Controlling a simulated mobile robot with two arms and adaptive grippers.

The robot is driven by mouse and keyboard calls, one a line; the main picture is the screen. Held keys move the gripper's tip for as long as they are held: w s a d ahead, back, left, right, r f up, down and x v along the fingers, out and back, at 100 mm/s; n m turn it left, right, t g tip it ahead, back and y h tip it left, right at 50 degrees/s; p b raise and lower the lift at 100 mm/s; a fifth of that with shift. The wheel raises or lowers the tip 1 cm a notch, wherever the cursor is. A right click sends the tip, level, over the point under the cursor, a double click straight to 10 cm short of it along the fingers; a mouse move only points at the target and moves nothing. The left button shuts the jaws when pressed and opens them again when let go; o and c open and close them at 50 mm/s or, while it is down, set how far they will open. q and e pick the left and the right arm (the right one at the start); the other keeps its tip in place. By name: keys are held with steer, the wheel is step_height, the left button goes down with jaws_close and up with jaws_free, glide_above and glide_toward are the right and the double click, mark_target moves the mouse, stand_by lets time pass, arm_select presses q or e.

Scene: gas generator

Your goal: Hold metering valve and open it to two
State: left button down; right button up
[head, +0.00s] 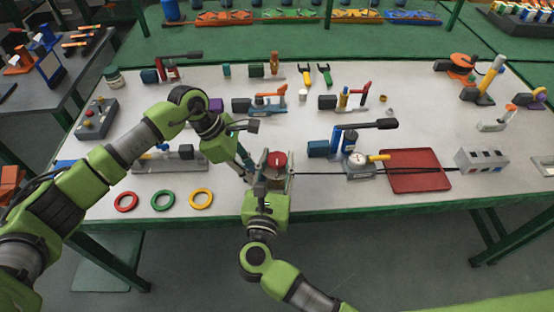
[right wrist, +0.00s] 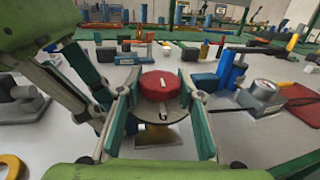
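The metering valve (head: 276,160) has a round red top with a small white mark, seen large in the right wrist view (right wrist: 160,84). It stands near the front edge of the table. My right gripper (head: 272,173) comes from the front, its fingers spread on either side of the red top in the right wrist view (right wrist: 161,100). Whether they touch it is unclear. My left gripper (head: 244,166) reaches down from the left, with its fingers close beside the valve's left side. Its fingertips are partly hidden, so its opening is unclear. The valve's lower body is mostly hidden.
Red, green and yellow rings (head: 201,198) lie left of the valve. To the right are a blue lever device (head: 320,149), a round gauge (head: 358,166), a red mat (head: 415,170) and a grey box (head: 482,160). More devices stand behind.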

steer(key=shift+f+n+y, duration=0.1)
steer(key=shift+n+y, duration=0.2)
steer(key=shift+y, duration=0.1)
steer(key=n+y, duration=0.2)
steer(key=y, duration=0.1)
steer(key=n+y, duration=0.2)
steer(key=y, duration=0.1)
steer(key=shift+d, duration=0.2)
steer(key=n+g+y, duration=0.1)
steer(key=n+y, duration=0.1)
steer(key=y, duration=0.1)
steer(key=n+g+y, duration=0.1)
steer(key=n+y, duration=0.1)
steer(key=y, duration=0.1)
steer(key=shift+w+y, duration=0.1)
steer(key=shift+y, duration=0.3)
steer(key=n+g+y, duration=0.4)
steer(key=g+y, duration=0.1)
steer(key=shift+w+n, duration=0.1)
steer(key=shift+n, duration=0.3)
steer(key=n+g+y, duration=0.1)
steer(key=g, duration=0.1)
steer(key=n+g+y, duration=0.1)
steer(key=n+g, duration=0.1)
steer(key=g, duration=0.1)
steer(key=shift+a+n+y, duration=0.1)
steer(key=shift+n+y, duration=0.2)
steer(key=shift+n+g, duration=0.3)
steer(key=shift+g, duration=0.2)
steer(key=o, duration=1.1)
